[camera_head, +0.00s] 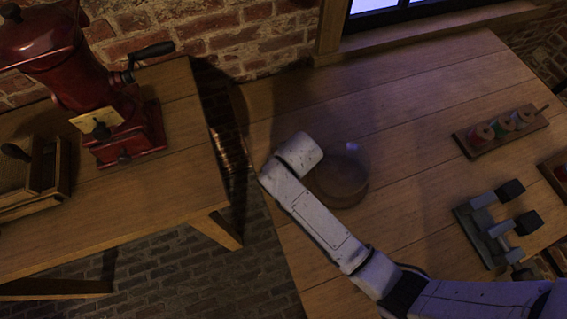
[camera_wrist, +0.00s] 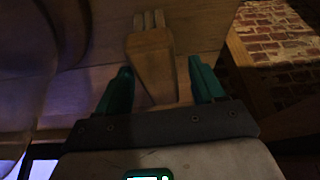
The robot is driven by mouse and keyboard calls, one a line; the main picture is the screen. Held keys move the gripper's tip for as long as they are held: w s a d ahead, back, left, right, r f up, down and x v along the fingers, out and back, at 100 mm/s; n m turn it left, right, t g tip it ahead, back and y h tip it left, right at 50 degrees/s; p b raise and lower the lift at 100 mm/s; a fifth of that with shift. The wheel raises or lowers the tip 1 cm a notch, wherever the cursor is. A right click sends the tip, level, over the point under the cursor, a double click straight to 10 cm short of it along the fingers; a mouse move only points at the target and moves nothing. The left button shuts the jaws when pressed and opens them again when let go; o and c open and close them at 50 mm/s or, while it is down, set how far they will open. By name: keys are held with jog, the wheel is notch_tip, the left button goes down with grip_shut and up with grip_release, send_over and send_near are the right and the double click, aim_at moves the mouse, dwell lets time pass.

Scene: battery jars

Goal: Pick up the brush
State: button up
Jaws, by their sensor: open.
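In the wrist view, a tapered wooden piece, which looks like the brush (camera_wrist: 150,58), lies between the two teal fingers of my gripper (camera_wrist: 159,66). The fingers are open, one on each side, with a visible gap to the wood on the right. I cannot tell whether the fingers are level with it. In the head view, my arm's end covers that spot beside the glass jar, and neither brush nor fingers show.
The round glass jar (camera_head: 343,180) stands right beside my arm on the wooden table (camera_head: 420,110). A spool rack (camera_head: 503,131) and a grey clamp-like stand (camera_head: 490,225) are at the right. A red grinder (camera_head: 105,95) stands on the left table, across a gap.

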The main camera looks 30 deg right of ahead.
jog(key=shift+f, duration=0.25)
dwell(0.3)
jog(key=c, duration=1.1)
notch_tip(320, 180, up, 11)
jog(key=shift+f, duration=0.2)
jog(key=o, duration=0.5)
jog(key=c, duration=0.3)
jog(key=shift+c, duration=0.2)
